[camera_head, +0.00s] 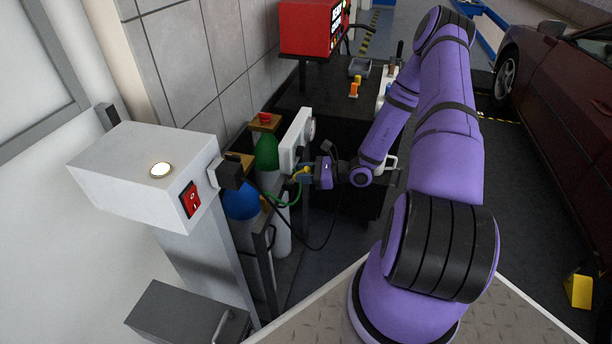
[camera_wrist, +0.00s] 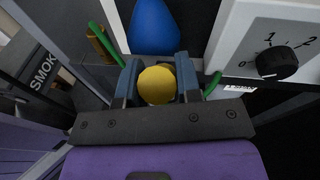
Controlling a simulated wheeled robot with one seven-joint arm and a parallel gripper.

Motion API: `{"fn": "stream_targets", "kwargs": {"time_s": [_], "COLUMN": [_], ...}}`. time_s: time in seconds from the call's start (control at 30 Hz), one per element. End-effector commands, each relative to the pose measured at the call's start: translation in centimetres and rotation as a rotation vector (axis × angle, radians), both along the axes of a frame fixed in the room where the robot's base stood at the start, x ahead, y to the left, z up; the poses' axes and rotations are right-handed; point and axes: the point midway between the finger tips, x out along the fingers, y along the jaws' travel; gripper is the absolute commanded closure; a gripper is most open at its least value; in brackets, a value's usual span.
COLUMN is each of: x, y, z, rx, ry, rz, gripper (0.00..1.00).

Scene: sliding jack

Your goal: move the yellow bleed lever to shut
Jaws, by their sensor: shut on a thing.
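The yellow bleed lever shows in the wrist view as a round yellow knob (camera_wrist: 157,86). In the head view it is a small yellow piece (camera_head: 301,173) beside the white panel. My gripper (camera_wrist: 158,80) is shut on it, with one blue-grey finger on each side of the knob. In the head view my gripper (camera_head: 308,174) reaches in from the right. The lever's pivot and the rest of its shaft are hidden behind the knob, so I cannot tell its angle.
A white panel with a black numbered dial (camera_wrist: 277,63) stands just right of my gripper. A green hose (camera_wrist: 212,84) passes close by. Blue (camera_head: 241,200) and green (camera_head: 267,151) cylinder tops stand to the left. A grey post with a red switch (camera_head: 190,200) stands nearer.

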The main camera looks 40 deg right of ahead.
Motion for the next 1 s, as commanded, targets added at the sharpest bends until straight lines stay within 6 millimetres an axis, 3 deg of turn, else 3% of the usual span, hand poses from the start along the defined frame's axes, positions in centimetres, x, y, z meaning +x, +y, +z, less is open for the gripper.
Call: {"fn": "stream_targets", "kwargs": {"time_s": [0.4,1.0], "x": [2.3,4.5], "y": [1.8,3.4], "z": [1.8,2.2], "rx": [-0.232,-0.434], "ry": [0.286,0.552], "rz": [0.004,0.0], "gripper": [1.0,1.0]}}
